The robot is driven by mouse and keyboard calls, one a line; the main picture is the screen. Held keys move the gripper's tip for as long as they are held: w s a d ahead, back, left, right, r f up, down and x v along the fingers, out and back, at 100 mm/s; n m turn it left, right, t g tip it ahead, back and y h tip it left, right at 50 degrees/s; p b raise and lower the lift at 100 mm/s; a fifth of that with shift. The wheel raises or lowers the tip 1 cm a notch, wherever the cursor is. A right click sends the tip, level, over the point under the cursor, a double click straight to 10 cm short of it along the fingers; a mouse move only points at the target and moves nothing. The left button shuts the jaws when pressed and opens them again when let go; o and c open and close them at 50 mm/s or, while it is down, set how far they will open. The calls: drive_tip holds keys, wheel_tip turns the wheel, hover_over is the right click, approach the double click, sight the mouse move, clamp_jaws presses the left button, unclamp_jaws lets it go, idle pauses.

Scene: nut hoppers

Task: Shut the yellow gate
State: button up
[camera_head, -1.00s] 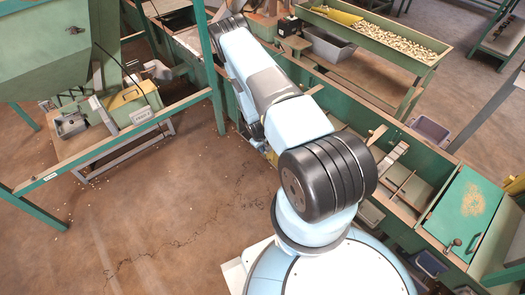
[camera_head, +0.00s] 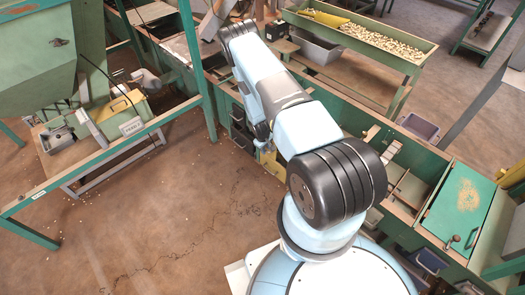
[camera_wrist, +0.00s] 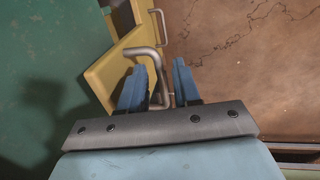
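The yellow gate (camera_wrist: 106,72) fills the upper middle of the wrist view, beside a green wall. A bent grey metal handle (camera_wrist: 150,54) stands out from it. My gripper (camera_wrist: 160,68) has its two blue fingers apart, with part of the handle between them. The left finger overlaps the handle in the picture; I cannot tell whether either finger touches it. In the head view a small part of the yellow gate (camera_head: 272,168) shows low on the green hopper line, just beyond my arm.
A green post (camera_head: 197,75) stands left of my arm. A green machine with a yellow box (camera_head: 122,105) is at left. A green lid (camera_head: 460,212) lies at right. Brown floor (camera_head: 170,225) is open at lower left.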

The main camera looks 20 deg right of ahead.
drive_tip(key=shift+o, duration=0.2)
wheel_tip(320, 180, up, 13)
drive_tip(key=a, duration=0.2)
drive_tip(key=shift+s+a+r, duration=0.2)
drive_tip(key=shift+s+a, duration=0.1)
drive_tip(key=shift+s, duration=0.15)
